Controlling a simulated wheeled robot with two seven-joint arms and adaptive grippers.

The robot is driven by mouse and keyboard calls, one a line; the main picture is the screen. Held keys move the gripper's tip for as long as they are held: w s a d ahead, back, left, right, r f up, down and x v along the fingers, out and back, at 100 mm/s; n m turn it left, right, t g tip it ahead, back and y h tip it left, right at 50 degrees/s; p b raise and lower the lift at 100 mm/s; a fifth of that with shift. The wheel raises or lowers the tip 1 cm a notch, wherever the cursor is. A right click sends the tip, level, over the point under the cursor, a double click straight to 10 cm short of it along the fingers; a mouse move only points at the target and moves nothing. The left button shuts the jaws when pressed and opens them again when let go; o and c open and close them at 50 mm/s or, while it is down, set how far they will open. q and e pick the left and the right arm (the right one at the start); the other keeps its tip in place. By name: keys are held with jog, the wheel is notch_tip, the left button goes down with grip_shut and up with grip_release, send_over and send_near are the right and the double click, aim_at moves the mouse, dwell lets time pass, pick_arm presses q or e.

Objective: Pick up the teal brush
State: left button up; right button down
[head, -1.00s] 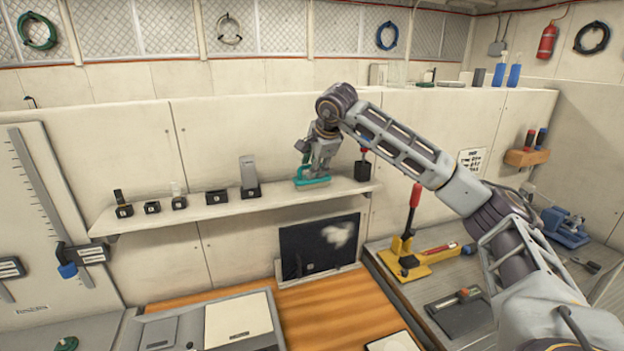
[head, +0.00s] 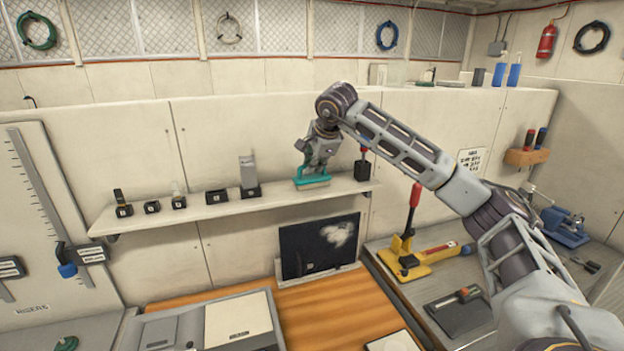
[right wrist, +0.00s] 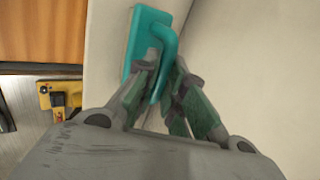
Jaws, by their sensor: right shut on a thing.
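The teal brush (head: 312,181) is on the white wall shelf (head: 262,204), near its right part. In the right wrist view the brush (right wrist: 146,38) shows its flat base and arched handle. My right gripper (head: 309,167) is above the brush and shut on its handle. In the right wrist view its fingers (right wrist: 165,92) sit on both sides of the handle. The brush appears to rest on the shelf or just above it; I cannot tell which. My left gripper is not in view.
Small black holders (head: 217,196) and a grey block (head: 249,176) stand left of the brush. A black holder with a red-handled tool (head: 362,168) stands just right of it. Below are a dark panel (head: 320,246) and a yellow tool with a red handle (head: 412,250).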

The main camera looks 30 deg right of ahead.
jog(key=shift+r, duration=0.15)
notch_tip(320, 180, up, 10)
jog(key=shift+b, duration=0.3)
dwell(0.5)
dwell(0.4)
jog(key=c, duration=2.1)
grip_release()
grip_shut()
jog(key=shift+f, duration=0.2)
